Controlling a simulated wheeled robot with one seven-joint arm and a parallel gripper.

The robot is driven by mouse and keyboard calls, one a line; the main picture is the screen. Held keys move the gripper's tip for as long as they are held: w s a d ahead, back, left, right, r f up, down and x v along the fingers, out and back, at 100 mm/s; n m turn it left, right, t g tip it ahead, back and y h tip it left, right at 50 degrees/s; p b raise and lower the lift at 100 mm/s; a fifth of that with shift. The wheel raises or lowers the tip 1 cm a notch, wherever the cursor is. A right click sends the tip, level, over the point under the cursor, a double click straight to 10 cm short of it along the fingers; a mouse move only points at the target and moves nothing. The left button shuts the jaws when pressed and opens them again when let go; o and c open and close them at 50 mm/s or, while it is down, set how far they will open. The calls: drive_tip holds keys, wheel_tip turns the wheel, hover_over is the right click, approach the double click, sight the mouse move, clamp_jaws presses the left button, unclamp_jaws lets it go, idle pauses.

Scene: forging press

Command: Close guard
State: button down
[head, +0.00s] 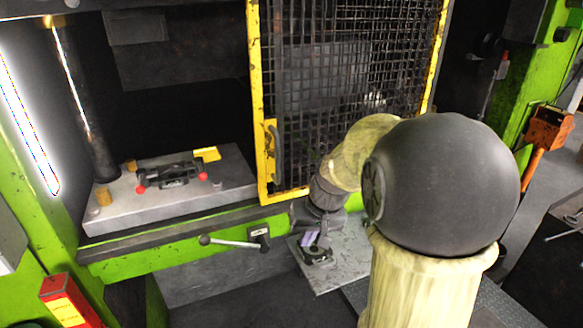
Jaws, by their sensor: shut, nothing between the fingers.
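The guard is a black wire mesh in a yellow frame (263,100). It stands upright across the right part of the press opening, and the left part is uncovered. A dark upright handle (276,150) sits on a yellow plate at the guard's left edge. My arm reaches in from the right, in front of the guard's lower right part. My gripper (313,243) is at the arm's end, low and to the right of the handle, apart from it. It is shut and empty; its fingers are small and dark, hard to make out.
A grey die bed (225,175) with a dark fixture (172,174) and red knobs lies in the uncovered opening. A lever (233,242) sticks out of the green front beam (130,265). An orange box (550,128) stands at right, a red-orange box (68,303) at lower left.

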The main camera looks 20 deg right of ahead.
drive_tip(key=w+d+r+t+y+p, duration=0.1)
drive_tip(key=w+d+r, duration=0.3)
drive_tip(key=r, duration=0.4)
drive_tip(key=w+d+r+t+y+p, duration=0.1)
drive_tip(key=w+d+r, duration=0.3)
drive_tip(key=r, duration=0.4)
drive_tip(key=shift+w+d+n+t+y+p, duration=0.3)
drive_tip(key=shift+w+y+p, duration=0.1)
drive_tip(key=shift+y+p, duration=0.15)
drive_tip(key=shift+f, duration=0.15)
drive_tip(key=w+a+f+p, duration=0.5)
drive_tip(key=a+f, duration=0.2)
drive_tip(key=f, duration=0.1)
drive_tip(key=shift+w+a, duration=0.15)
drive_tip(key=shift+a, duration=0.25)
drive_tip(key=shift+a, duration=0.1)
